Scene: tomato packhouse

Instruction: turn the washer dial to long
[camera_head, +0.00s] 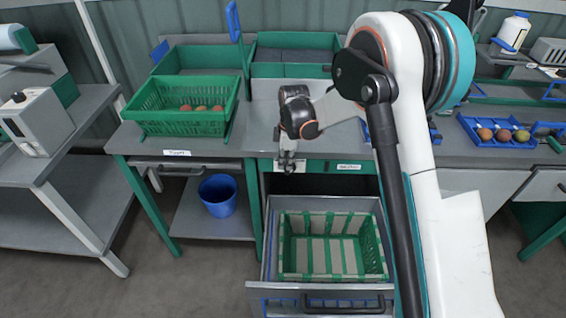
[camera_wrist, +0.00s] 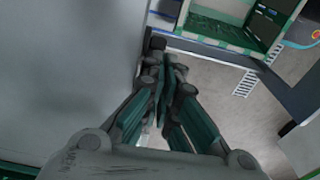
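My gripper (camera_head: 288,163) points down in front of the middle bench's front edge. Its fingers are close together and look shut, with nothing seen between them; the wrist view shows them converging too (camera_wrist: 160,75). A small pale plate (camera_head: 298,166) is on the bench front right behind the fingertips. Whether it carries the washer dial I cannot tell, as the fingers cover part of it. No dial marking or "long" label can be read. A white box with a black knob (camera_head: 18,97) stands on the left bench, well away from my gripper.
An open drawer (camera_head: 284,287) holding a green-and-white crate (camera_head: 287,250) juts out below my gripper. A green basket (camera_head: 165,127) of tomatoes stands on the bench to the left. A blue bucket (camera_head: 218,196) sits on the lower shelf. Floor is clear at the left front.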

